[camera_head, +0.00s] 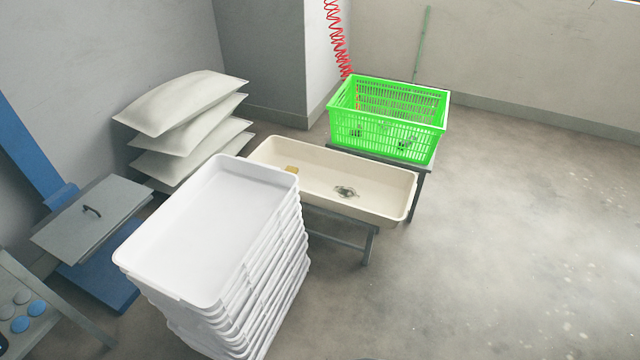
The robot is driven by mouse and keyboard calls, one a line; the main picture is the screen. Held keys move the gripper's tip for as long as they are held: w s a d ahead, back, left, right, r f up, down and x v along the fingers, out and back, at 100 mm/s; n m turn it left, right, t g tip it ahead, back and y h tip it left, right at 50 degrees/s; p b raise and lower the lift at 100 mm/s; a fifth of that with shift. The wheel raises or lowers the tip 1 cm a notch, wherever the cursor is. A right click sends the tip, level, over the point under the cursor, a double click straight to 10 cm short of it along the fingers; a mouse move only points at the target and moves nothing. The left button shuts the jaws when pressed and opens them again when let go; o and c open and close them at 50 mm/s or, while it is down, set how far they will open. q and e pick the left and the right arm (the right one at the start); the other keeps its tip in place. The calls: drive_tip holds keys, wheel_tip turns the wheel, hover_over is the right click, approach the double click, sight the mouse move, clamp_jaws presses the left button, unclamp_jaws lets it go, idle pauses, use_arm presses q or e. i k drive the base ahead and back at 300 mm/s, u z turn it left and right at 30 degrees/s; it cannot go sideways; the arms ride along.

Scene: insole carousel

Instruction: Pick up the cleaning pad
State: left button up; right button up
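A small yellow-tan block (291,170), which looks like the cleaning pad, lies inside the beige tray (375,210) near its left end. It is small in the view and its details cannot be made out. A small dark and silvery object (346,191) lies on the tray's floor near the middle, apart from the block. Neither of my grippers is in view.
A tall stack of white trays (200,230) stands in front of the beige tray, on the left. A green basket (420,148) stands behind it on a stand. White sacks (185,100) are piled at the left. Open floor lies to the right.

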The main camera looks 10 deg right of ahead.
sight(295, 170)
drive_tip(key=z, duration=1.35)
drive_tip(key=i, duration=2.15)
drive_tip(key=u, duration=3.2)
